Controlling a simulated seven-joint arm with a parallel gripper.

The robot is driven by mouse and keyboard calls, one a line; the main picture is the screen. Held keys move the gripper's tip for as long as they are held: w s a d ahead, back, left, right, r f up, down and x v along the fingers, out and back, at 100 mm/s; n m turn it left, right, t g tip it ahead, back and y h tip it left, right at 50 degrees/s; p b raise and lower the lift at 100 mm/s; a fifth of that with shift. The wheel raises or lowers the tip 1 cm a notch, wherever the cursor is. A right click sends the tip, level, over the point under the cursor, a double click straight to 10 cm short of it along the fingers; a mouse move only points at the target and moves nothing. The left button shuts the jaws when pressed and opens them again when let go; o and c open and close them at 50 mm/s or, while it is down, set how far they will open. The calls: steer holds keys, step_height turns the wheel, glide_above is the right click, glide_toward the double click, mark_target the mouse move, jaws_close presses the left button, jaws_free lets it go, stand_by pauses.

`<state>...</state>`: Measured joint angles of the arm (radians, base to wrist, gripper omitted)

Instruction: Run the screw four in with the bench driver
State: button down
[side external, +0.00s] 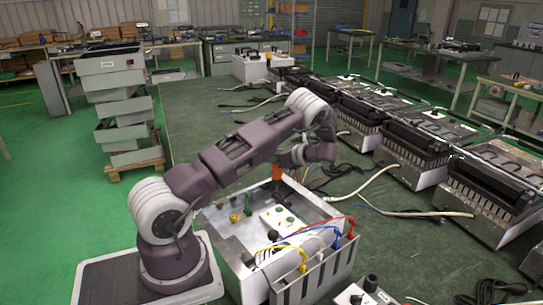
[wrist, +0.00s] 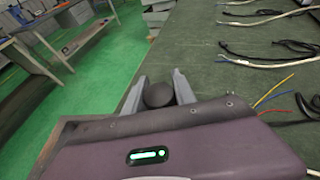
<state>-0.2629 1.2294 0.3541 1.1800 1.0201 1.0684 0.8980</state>
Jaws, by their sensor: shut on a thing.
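My gripper (side external: 284,160) is over the back of an open metal housing (side external: 330,207). It is shut on the bench driver, whose orange part (side external: 277,173) points down below it toward the housing. In the wrist view the two grey fingers (wrist: 159,88) have the dark round end of the driver (wrist: 158,96) between them. Inside the housing are a white block (side external: 284,220) and small yellow and green posts (side external: 235,217). Screw four cannot be told apart, and I cannot see whether the driver tip touches anything.
Yellow, blue and red leads (side external: 315,229) arch over the housing's front side. Cables (side external: 375,188) lie on the green bench to the right, before a row of heater units (side external: 505,185). Grey bins (side external: 112,75) are stacked at the left.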

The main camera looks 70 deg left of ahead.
steer(key=shift+f, duration=0.1)
stand_by(0.4)
step_height(320, 180, up, 5)
steer(key=shift+r, duration=0.1)
stand_by(0.4)
